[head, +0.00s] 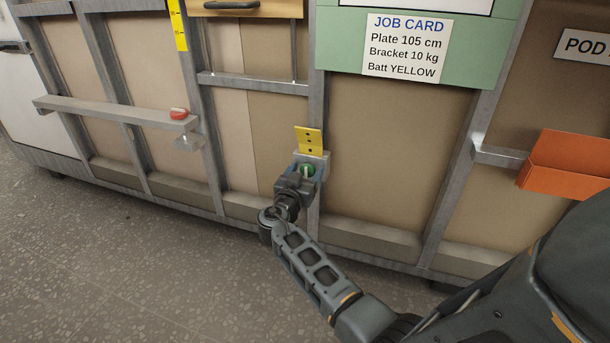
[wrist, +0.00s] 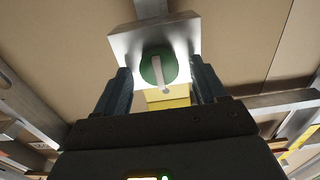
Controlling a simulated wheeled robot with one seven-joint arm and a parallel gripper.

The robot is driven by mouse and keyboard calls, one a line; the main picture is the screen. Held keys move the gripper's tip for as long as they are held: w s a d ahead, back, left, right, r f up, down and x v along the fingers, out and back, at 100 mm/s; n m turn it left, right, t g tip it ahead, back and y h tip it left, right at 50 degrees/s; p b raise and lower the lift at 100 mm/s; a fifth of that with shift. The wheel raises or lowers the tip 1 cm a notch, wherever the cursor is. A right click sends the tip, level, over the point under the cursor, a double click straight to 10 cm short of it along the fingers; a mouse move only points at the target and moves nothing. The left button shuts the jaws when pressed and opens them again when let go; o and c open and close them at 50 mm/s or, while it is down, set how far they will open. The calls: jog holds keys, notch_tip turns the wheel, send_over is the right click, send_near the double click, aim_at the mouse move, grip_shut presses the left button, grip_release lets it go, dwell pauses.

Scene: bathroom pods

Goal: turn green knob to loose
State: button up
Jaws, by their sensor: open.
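The green knob (head: 308,169) sits on a small metal bracket on a wall stud, below a yellow plate (head: 308,140) with dark holes. In the wrist view the knob (wrist: 149,69) is round and green with a pale bar across its face, on a light square plate (wrist: 122,45). The bar runs nearly up and down in that view, slightly tilted. My gripper (head: 305,172) is at the knob in the head view. In the wrist view my gripper (wrist: 159,80) is open, one finger on each side of the knob, with gaps visible. Any loose or tight marking cannot be read.
A red object (head: 178,114) lies on a metal ledge (head: 110,112) at the left. An orange holder (head: 568,165) juts out at the right. A job card (head: 407,46) hangs above on a green panel (head: 338,40). The floor (head: 120,250) at the lower left is clear.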

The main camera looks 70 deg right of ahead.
jog(key=shift+c, duration=0.3)
jog(key=c, duration=1)
jog(key=shift+n, duration=0.4)
jog(key=n+b, duration=0.1)
jog(key=n, duration=0.2)
jog(key=shift+w+f+n, duration=0.1)
jog(key=shift+w+n, duration=0.05)
jog(key=shift+n, duration=0.25)
jog(key=n, duration=0.9)
jog(key=shift+w+n+p, duration=0.1)
jog(key=shift+n+p, duration=0.3)
jog(key=shift+f+n+p, duration=0.15)
jog(key=shift+n+p, duration=0.45)
jog(key=shift+n, duration=1.2)
